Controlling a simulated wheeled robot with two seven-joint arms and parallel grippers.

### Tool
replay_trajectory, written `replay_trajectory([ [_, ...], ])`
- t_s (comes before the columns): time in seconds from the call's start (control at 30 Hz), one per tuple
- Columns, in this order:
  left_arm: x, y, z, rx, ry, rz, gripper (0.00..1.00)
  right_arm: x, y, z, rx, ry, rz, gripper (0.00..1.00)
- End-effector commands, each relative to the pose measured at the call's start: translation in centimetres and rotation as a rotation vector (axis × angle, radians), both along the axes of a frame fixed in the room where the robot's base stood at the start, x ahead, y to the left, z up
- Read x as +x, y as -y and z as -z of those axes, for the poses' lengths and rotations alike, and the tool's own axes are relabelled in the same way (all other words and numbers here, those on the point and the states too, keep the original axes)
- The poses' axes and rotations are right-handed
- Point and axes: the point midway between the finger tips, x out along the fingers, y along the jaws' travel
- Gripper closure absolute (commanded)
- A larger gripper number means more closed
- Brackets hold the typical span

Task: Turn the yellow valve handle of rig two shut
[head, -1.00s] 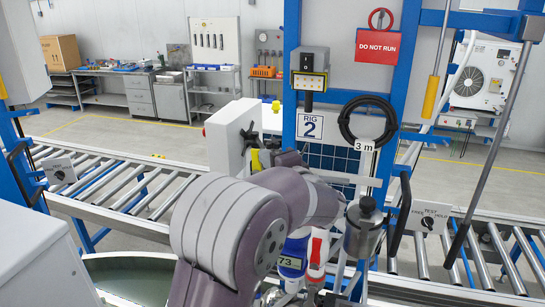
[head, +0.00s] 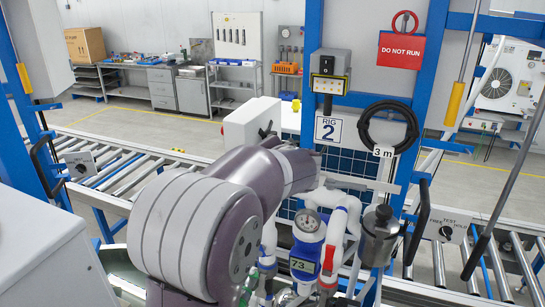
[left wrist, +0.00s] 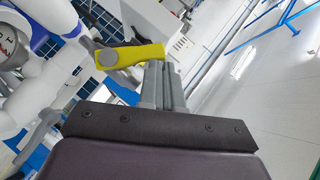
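The yellow valve handle (left wrist: 130,55) shows in the left wrist view as a flat bar with a grey round hub at its left end. My left gripper (left wrist: 162,72) has its two grey fingers close together, with their tips at the handle's right end. They look shut beside or against it, not around it; contact is unclear. In the head view my left arm hides the handle and most of this gripper. Rig two carries a "RIG 2" sign (head: 328,129) on its blue frame. My right gripper is not in view.
White piping with a gauge (head: 307,222), a blue "73" meter (head: 304,262) and a red lever (head: 328,260) stands right of my arm. A grey canister (head: 378,235) is beside it. A black hose coil (head: 388,125) and a red "DO NOT RUN" sign (head: 401,50) hang above. Roller conveyors (head: 110,165) run behind.

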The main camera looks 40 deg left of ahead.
Motion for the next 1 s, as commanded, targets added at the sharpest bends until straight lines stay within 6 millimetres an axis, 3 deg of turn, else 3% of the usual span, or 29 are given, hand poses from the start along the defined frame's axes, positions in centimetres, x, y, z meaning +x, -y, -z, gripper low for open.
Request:
replay_trajectory([
  [0.4, -0.6, -2.2, 0.9, 0.003, 0.001, -0.004, 1.00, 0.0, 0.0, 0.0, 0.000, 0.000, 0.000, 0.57],
  [1.0, -0.8, -3.3, 2.1, 0.003, 0.000, -0.002, 1.00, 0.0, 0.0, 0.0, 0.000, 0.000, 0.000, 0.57],
])
